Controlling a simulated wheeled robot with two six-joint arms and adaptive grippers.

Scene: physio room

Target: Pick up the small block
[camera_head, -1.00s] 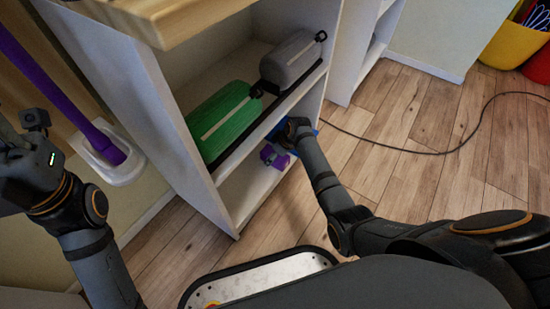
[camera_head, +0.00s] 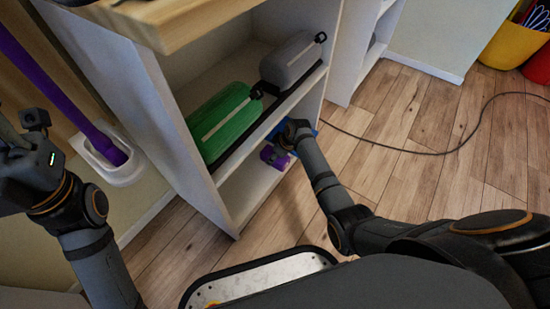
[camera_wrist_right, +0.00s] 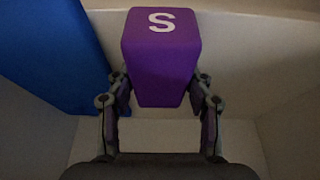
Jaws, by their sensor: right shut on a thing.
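The small block is purple with a white letter S on one face; it fills the upper middle of the right wrist view (camera_wrist_right: 160,60). My right gripper (camera_wrist_right: 160,92) has one finger on each side of the block and is shut on it. In the head view the block (camera_head: 275,156) shows as a purple patch at the lower shelf, beside my right wrist, which hides much of the gripper. My left gripper (camera_head: 15,140) is at the left edge of the head view, far from the block; its fingers are cut off or unclear.
A white shelf unit (camera_head: 160,125) holds a green roll (camera_head: 220,120) and a grey roll (camera_head: 292,60) above the lower shelf. A blue thing (camera_wrist_right: 50,50) stands left of the block. A dark cable (camera_head: 420,152) crosses the open wooden floor.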

